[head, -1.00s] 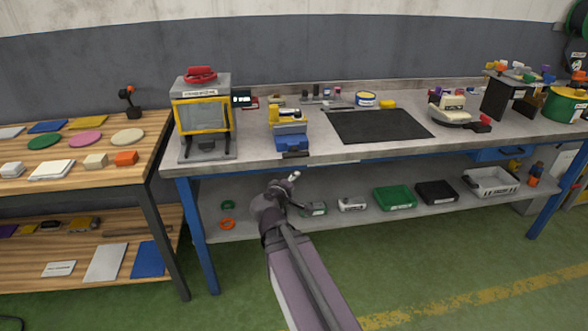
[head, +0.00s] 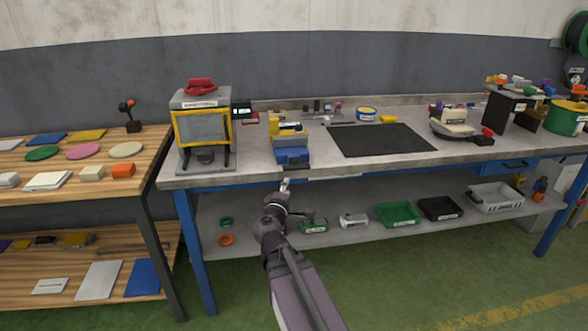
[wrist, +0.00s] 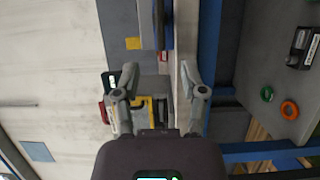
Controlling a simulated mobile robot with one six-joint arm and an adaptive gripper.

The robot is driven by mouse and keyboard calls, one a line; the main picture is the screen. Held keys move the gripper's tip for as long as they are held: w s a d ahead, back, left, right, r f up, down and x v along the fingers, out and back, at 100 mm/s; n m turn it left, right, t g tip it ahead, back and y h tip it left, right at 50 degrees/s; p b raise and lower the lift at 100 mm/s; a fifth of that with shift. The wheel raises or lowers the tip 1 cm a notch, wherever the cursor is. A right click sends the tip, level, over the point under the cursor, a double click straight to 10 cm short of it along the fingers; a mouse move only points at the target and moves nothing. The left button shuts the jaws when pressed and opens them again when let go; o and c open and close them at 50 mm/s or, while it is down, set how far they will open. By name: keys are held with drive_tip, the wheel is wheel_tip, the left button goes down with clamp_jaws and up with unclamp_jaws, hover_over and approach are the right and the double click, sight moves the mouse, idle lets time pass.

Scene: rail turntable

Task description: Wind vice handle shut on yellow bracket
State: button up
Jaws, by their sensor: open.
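The blue vice (head: 292,155) stands at the front edge of the bench, right of the yellow-framed press. A yellow piece (head: 287,128), seemingly the bracket, shows at the top of the vice; whether the jaws touch it is too small to tell. The vice handle cannot be made out clearly in the head view. My gripper (head: 285,186) is just in front of and below the vice, near the bench edge. In the wrist view my gripper (wrist: 157,74) is open and empty, its fingers spread. A blue part (wrist: 166,25), likely the vice, shows beyond them at the top.
The press (head: 204,130) stands left of the vice. A black mat (head: 382,140) lies to its right. The bench's front edge runs close to my gripper. The shelf below holds an orange ring (wrist: 289,109), a green ring (wrist: 267,93) and several bins.

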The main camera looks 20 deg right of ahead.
sight(295, 169)
drive_tip(key=x, duration=1.3)
drive_tip(key=shift+w+d, duration=0.1)
drive_tip(key=shift+d, duration=0.1)
clamp_jaws()
drive_tip(key=shift+a, duration=0.2)
drive_tip(key=shift+d, duration=0.1)
